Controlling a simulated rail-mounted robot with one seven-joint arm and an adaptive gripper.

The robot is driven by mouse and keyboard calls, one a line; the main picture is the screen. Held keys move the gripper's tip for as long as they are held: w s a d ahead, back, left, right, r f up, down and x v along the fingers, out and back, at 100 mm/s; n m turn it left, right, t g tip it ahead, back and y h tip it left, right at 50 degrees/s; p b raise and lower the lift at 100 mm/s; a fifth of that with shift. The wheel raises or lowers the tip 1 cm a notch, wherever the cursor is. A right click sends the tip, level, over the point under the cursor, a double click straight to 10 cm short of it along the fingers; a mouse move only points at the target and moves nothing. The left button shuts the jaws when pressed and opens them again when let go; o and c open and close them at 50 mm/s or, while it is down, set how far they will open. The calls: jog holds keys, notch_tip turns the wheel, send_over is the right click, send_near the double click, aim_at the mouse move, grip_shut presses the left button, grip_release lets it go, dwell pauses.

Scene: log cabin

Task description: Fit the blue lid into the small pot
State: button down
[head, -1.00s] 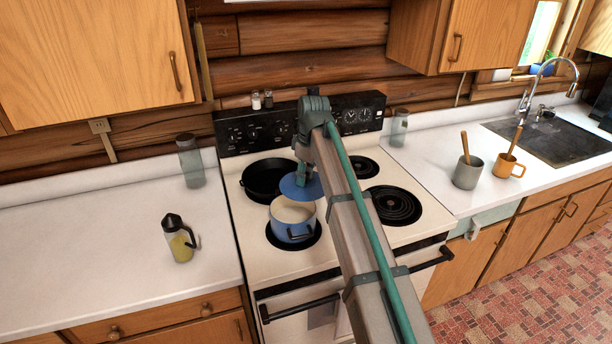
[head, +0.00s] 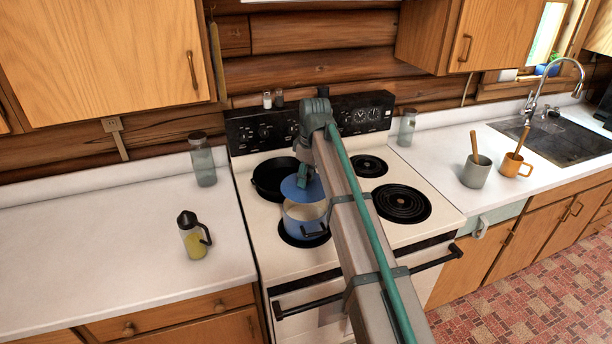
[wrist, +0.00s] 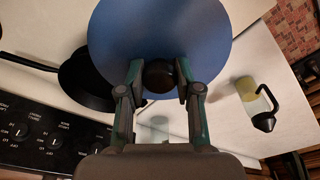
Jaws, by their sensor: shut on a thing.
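The blue lid (head: 301,189) is a round disc held above the small pot and tilted in the head view. In the wrist view the lid (wrist: 160,35) fills the upper middle, with a dark round knob (wrist: 159,76). My gripper (head: 309,176) is shut on that knob; its two fingers (wrist: 159,82) stand on either side of it. The small blue pot (head: 304,222) with a pale inside sits on the front left burner. Its opening shows partly below the lid, and the lid appears apart from the rim. In the wrist view the lid hides the pot.
A black pan (head: 270,178) stands on the rear left burner, close behind the pot. The two right burners (head: 402,203) are empty. A jug with yellow liquid (head: 193,238) and a glass jar (head: 203,162) stand on the left counter. Mugs (head: 476,171) stand on the right counter.

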aim_at(309, 177)
jog(key=shift+f+b, duration=0.85)
jog(key=shift+f, duration=1.85)
jog(key=shift+p, duration=0.5)
jog(key=shift+f+b, duration=0.35)
jog(key=shift+f, duration=0.6)
jog(key=c, duration=0.7)
grip_release()
jog(key=r, duration=0.4)
jog(key=d+r, duration=0.1)
jog(key=r, duration=0.7)
jog(key=shift+s+d, duration=0.15)
jog(key=shift+s, duration=0.15)
